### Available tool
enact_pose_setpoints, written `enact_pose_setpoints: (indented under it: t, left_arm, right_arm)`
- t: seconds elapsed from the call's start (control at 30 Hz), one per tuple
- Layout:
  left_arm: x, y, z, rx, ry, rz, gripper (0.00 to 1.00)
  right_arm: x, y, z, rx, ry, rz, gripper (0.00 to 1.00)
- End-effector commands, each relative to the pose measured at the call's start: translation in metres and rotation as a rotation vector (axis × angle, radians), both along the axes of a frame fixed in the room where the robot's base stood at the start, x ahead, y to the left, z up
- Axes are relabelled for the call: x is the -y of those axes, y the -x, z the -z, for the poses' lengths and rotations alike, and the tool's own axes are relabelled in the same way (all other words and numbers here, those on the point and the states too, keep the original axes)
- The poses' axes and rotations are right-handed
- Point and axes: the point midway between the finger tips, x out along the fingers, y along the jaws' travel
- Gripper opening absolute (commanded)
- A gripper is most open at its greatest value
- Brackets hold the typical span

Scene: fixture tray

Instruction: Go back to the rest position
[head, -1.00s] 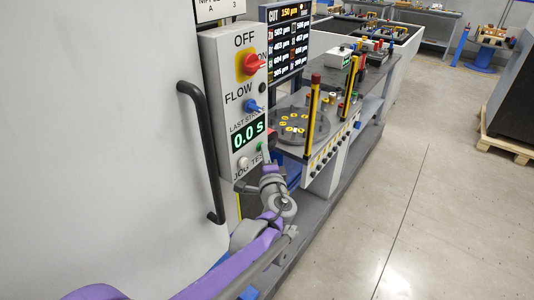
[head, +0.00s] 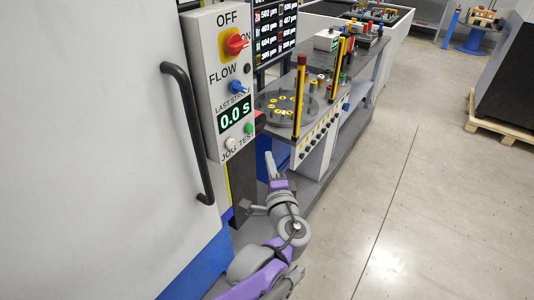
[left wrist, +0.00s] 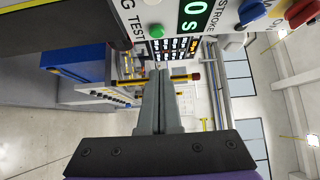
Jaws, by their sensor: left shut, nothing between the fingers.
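My left gripper (head: 268,157) points up and away in the head view, just right of the lower end of the control panel (head: 222,90). Its purple and grey arm comes up from the bottom edge. In the left wrist view the two grey fingers (left wrist: 158,76) lie together with nothing between them. The panel, with its red and yellow switch (head: 236,43), blue knob (head: 238,87) and green test button (head: 249,128), is apart from the gripper. The panel display reads 0.0 s. My right gripper is in neither view.
A machine door with a black handle (head: 188,130) fills the left. A bench with a round grey plate (head: 287,107) and yellow-black posts (head: 299,85) stands beyond the gripper. A wooden pallet (head: 502,128) lies at right. The floor (head: 415,210) between is clear.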

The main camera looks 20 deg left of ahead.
Motion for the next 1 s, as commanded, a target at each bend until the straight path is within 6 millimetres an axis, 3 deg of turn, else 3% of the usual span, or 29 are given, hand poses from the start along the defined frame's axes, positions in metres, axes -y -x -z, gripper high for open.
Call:
enact_pose_setpoints:
  t: [0.5, 0.63, 0.77, 0.83, 1.0]
  left_arm:
    - [0.0, 0.002, 0.0, -0.001, 0.003, -0.001, 0.0]
    - [-0.017, 0.011, 0.005, -0.032, 0.065, -0.038, 0.0]
    - [-0.056, 0.043, 0.025, -0.119, 0.246, -0.137, 0.0]
    - [-0.077, 0.069, 0.041, -0.178, 0.381, -0.206, 0.0]
    - [-0.1, 0.138, 0.083, -0.314, 0.733, -0.355, 0.0]
  right_arm:
    - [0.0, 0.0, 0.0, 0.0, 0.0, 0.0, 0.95]
    - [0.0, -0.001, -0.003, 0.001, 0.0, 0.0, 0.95]
    - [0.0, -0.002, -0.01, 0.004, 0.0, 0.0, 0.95]
    - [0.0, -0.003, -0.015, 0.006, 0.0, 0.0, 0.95]
    - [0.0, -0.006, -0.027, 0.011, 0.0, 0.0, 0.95]
